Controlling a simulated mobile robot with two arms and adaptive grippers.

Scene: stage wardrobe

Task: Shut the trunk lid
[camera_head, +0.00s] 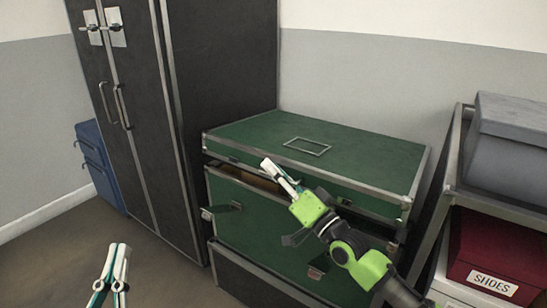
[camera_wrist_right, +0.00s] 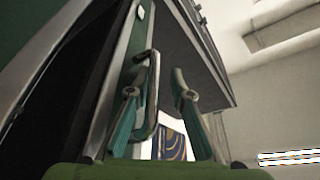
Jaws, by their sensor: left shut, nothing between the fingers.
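The green trunk (camera_head: 250,215) with metal edges stands against the wall in the head view. Its lid (camera_head: 350,152) is nearly down, with a narrow dark gap (camera_head: 240,172) along the front left. My right gripper (camera_head: 268,166) is at the front edge of the lid, by that gap. In the right wrist view its fingers (camera_wrist_right: 158,95) are apart, with a metal loop (camera_wrist_right: 153,85) beside the left finger. I cannot tell whether they touch. The lid's edge (camera_wrist_right: 205,60) shows above. My left gripper (camera_head: 120,248) is shut and empty, low at the left, away from the trunk.
A tall black wardrobe case (camera_head: 135,130) stands left of the trunk, with a blue cabinet (camera_head: 97,160) beyond it. A metal rack (camera_head: 455,150) on the right holds a grey box (camera_head: 510,130) and a red shoe box (camera_head: 495,245). Floor is free at the lower left.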

